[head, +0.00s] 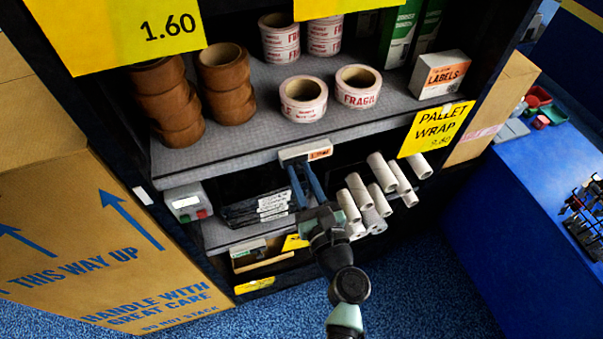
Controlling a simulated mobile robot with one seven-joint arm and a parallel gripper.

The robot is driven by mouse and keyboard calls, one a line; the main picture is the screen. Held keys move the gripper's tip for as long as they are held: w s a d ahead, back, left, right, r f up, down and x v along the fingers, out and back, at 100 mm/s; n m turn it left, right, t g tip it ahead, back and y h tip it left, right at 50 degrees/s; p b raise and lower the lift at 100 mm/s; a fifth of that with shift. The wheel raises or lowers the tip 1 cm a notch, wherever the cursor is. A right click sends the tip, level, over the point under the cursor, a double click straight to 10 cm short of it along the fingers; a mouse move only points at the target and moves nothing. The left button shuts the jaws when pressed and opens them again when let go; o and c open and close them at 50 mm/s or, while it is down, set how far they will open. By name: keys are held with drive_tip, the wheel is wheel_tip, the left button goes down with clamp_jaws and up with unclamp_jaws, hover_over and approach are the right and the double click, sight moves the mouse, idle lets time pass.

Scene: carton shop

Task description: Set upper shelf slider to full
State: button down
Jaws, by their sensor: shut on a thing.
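The upper shelf slider (305,150) is a small pale block with an orange and white label. Any scale marks along the shelf edge are too small to read.
Brown tape rolls (226,85), fragile tape rolls (303,98) and a labels box (440,73) stand on the upper shelf. White tubes (383,172) and a grey box with buttons (188,203) are below. A yellow pallet wrap sign (437,129) hangs at the edge's right end.

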sight(322, 153)
drive_tip(key=d, duration=0.2)
drive_tip(key=w+d, duration=0.1)
drive_tip(key=d, duration=0.2)
drive_tip(key=shift+w+d+b, duration=0.3)
drive_tip(key=shift+w+d, duration=0.05)
drive_tip(key=c, duration=0.7)
unclamp_jaws()
drive_tip(key=shift+s, duration=0.1)
drive_tip(key=b+v, duration=0.2)
drive_tip(key=v, duration=1)
drive_tip(key=shift+s+d, duration=0.15)
drive_tip(key=shift+s, duration=0.2)
